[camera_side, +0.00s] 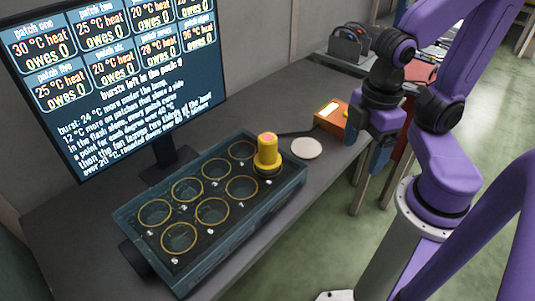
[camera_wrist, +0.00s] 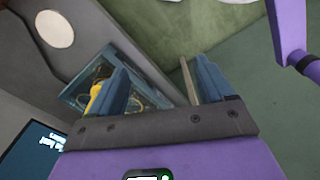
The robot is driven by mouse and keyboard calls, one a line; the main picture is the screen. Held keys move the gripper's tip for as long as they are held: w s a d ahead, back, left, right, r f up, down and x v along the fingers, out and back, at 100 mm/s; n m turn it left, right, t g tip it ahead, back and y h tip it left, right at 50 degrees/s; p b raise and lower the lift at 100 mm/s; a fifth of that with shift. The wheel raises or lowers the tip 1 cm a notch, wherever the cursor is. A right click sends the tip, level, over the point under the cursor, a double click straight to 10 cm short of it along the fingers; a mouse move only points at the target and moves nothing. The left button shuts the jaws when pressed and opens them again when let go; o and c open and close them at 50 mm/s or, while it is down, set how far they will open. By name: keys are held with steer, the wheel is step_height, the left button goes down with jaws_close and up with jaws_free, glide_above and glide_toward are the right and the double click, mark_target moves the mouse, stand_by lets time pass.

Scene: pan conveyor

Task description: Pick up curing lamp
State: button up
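The curing lamp appears to be the yellow, knobbed cylinder (camera_side: 267,155) with a pinkish top, standing upright at the right end of a dark glassy tray (camera_side: 225,262). In the wrist view a yellow part (camera_wrist: 95,98) shows beside and partly behind one finger. My gripper (camera_side: 366,143) is to the right of the lamp and tray, apart from both, near the table's right edge. In the wrist view my gripper (camera_wrist: 165,82) has its two blue fingers spread wide with nothing between them.
The tray holds several gold-ringed round patches. A white disc (camera_side: 306,148) and an orange box (camera_side: 332,116) with a lit display sit between tray and gripper. A monitor (camera_side: 125,85) stands behind the tray. A grey rack (camera_side: 350,46) is at the back right.

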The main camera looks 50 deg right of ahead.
steer(key=n, duration=0.7)
glide_toward(268, 137)
steer(key=f, duration=1.2)
steer(key=shift+w+a, duration=0.1)
steer(key=shift+a, duration=0.1)
steer(key=c, duration=1.4)
